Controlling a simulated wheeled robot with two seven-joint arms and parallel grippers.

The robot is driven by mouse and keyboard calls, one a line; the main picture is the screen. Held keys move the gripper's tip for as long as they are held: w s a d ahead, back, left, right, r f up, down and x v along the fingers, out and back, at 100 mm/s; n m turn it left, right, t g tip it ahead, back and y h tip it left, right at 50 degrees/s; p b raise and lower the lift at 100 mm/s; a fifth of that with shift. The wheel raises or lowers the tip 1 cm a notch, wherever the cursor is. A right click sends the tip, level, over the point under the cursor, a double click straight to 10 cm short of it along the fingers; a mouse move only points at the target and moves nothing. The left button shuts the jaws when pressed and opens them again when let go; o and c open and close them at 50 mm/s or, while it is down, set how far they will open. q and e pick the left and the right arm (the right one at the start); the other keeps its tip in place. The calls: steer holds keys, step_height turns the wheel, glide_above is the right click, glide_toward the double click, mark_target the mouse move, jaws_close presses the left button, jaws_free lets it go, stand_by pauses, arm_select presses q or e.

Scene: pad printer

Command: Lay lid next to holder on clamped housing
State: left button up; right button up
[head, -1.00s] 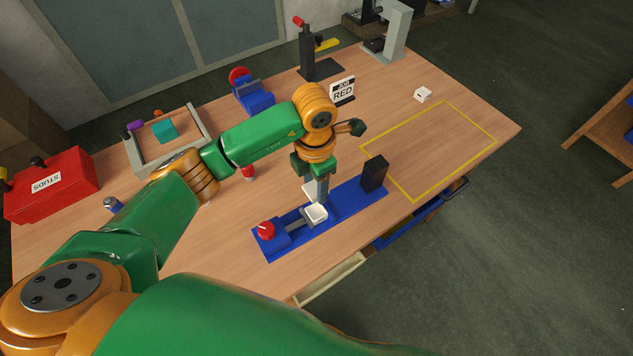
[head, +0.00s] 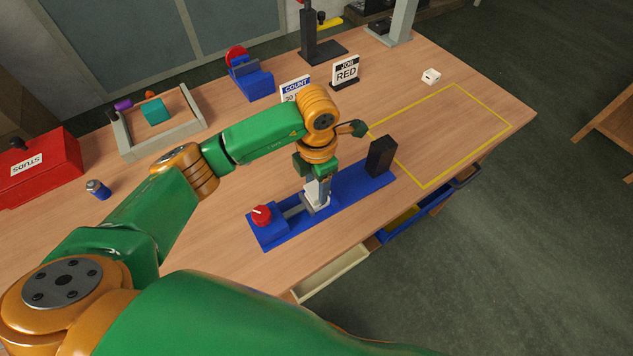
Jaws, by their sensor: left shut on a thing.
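My left gripper (head: 318,188) points straight down over the blue clamp fixture (head: 348,196) and is shut on a small whitish piece, which looks like the lid (head: 317,191). The white housing (head: 316,208) sits in the fixture against the grey clamp bar, just below the fingertips. The lid is at or very near the housing's top; I cannot tell if they touch. The holder inside the housing is hidden by the gripper. The fixture has a red knob (head: 261,214) at its left end and a black block (head: 381,156) at its right. My right gripper is not in view.
A grey-walled tray (head: 162,142) with a teal block, a red STUDS box (head: 37,166) and a blue can (head: 97,189) stand at left. COUNT (head: 295,88) and RED (head: 345,72) signs stand behind my arm. The yellow-outlined area (head: 440,130) at right is empty.

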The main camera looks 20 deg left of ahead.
mark_target(316, 189)
arm_select(q)
steer(key=shift+f+b, duration=0.85)
steer(key=o, duration=1.4)
steer(key=shift+c, duration=0.2)
step_height(316, 189, up, 6)
steer(key=p, duration=0.4)
steer(key=shift+r+p, duration=0.1)
steer(key=shift+p, duration=0.2)
